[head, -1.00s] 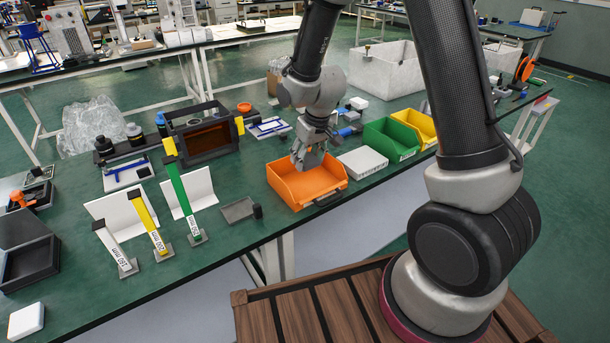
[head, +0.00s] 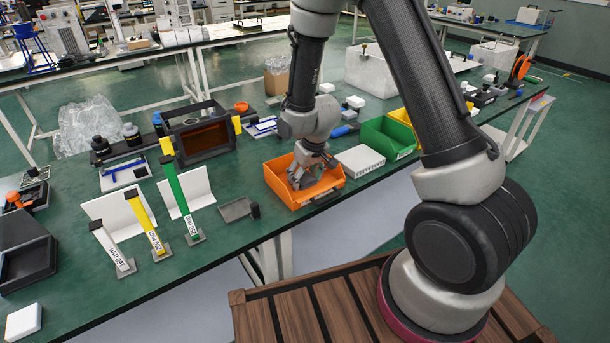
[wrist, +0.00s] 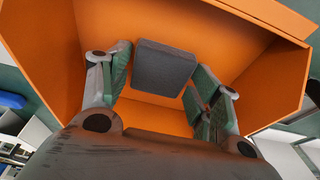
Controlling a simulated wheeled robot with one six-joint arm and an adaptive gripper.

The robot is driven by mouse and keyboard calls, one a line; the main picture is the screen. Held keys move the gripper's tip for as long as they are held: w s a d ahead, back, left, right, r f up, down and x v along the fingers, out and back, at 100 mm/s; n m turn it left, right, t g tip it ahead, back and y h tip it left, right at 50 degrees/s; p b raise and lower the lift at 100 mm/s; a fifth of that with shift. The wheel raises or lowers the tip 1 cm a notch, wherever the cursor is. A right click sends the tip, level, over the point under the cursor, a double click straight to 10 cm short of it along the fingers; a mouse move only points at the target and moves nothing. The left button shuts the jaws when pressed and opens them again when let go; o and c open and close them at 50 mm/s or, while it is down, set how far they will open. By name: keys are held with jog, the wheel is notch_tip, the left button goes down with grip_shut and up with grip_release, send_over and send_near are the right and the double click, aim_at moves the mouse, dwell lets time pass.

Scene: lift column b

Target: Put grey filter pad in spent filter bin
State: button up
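A dark grey square pad (wrist: 165,68) shows in the wrist view inside an orange bin (wrist: 265,85). It appears to lie on or close to the bin floor. In the head view the orange bin (head: 285,190) stands near the table's front edge, and my gripper (head: 308,178) reaches down into it. In the wrist view my gripper (wrist: 160,92) is open, one finger on each side of the pad, with the pad just beyond the fingertips. I cannot tell whether a fingertip touches the pad. The pad cannot be made out in the head view.
Right of the orange bin are a white box (head: 360,161), a green bin (head: 386,138) and a yellow bin (head: 408,120). A small grey tray (head: 237,209) lies to its left, with upright coloured bars (head: 182,200) beyond. A dark-framed box (head: 200,135) stands behind left.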

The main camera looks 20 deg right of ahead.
dwell(0.3)
jog(key=s+d+r+m, duration=0.1)
jog(key=s+d+r, duration=0.2)
jog(key=r, duration=0.7)
jog(key=s+d+r, duration=0.3)
jog(key=s+r, duration=0.1)
jog(key=r, duration=0.6)
jog(key=s+d+r+m, duration=0.1)
jog(key=s+d+r, duration=0.2)
jog(key=s, duration=0.3)
jog(key=s+d+r+t, duration=0.1)
jog(key=s+d+r, duration=0.2)
jog(key=s+r, duration=0.2)
jog(key=s+d+r+m+h, duration=0.1)
jog(key=s+d+r, duration=0.2)
jog(key=s, duration=0.6)
jog(key=shift+r+m, duration=0.3)
jog(key=shift+r, duration=0.45)
